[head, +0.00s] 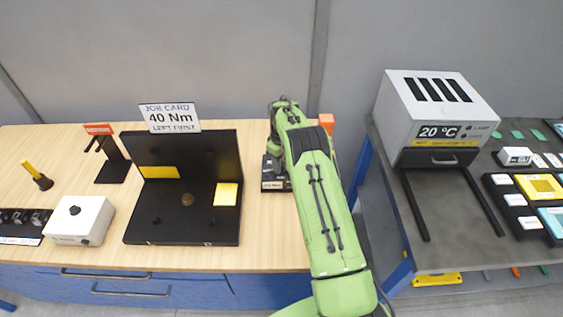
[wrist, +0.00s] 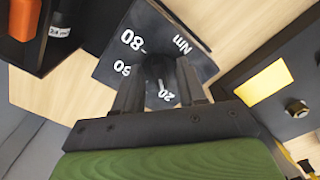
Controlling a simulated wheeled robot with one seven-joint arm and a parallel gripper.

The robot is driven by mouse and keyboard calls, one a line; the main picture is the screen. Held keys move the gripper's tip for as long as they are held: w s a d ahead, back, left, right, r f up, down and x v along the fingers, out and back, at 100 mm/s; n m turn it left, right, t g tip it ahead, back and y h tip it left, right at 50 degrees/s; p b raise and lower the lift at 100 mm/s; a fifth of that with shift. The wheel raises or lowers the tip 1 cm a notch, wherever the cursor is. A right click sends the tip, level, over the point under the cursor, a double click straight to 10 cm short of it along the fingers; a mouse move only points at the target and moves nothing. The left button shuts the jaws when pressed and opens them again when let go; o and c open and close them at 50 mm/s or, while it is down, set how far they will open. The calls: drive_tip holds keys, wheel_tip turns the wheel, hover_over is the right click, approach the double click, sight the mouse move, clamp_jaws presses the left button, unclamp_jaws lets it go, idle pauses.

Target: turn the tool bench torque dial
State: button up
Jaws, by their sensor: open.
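The torque dial (wrist: 158,70) is a dark knob on a dark plate (wrist: 112,52) with white 80, 60, 20 and Nm markings, seen in the wrist view. A pale mark on the knob points toward the 20. The place for 40 seems covered by my left-hand finger. My gripper (wrist: 158,66) is open, its fingers on either side of the knob; I cannot tell whether they touch it. In the head view my green arm hides the gripper and the knob. The job card (head: 169,117) reads 40 Nm, LEFT FIRST.
A black fixture (head: 140,220) with yellow patches stands left of my arm; its bolt (wrist: 297,108) shows in the wrist view. An orange-topped item (wrist: 24,18) in a dark holder is on the other side. A white box (head: 80,220) and a grey oven (head: 430,105) stand farther off.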

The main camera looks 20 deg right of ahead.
drive_tip(key=shift+d+f, duration=0.1)
drive_tip(key=shift+f, duration=0.05)
clamp_jaws()
idle(0.4)
drive_tip(key=m+b, duration=0.2)
drive_tip(key=m, duration=0.2)
drive_tip(key=shift+f+b, duration=0.1)
drive_tip(key=shift+b, duration=0.2)
drive_tip(key=m, duration=0.3)
drive_tip(key=m+b, duration=0.1)
drive_tip(key=m, duration=0.1)
drive_tip(key=shift+a+m, duration=0.25)
drive_tip(key=shift+m, duration=0.05)
unclamp_jaws()
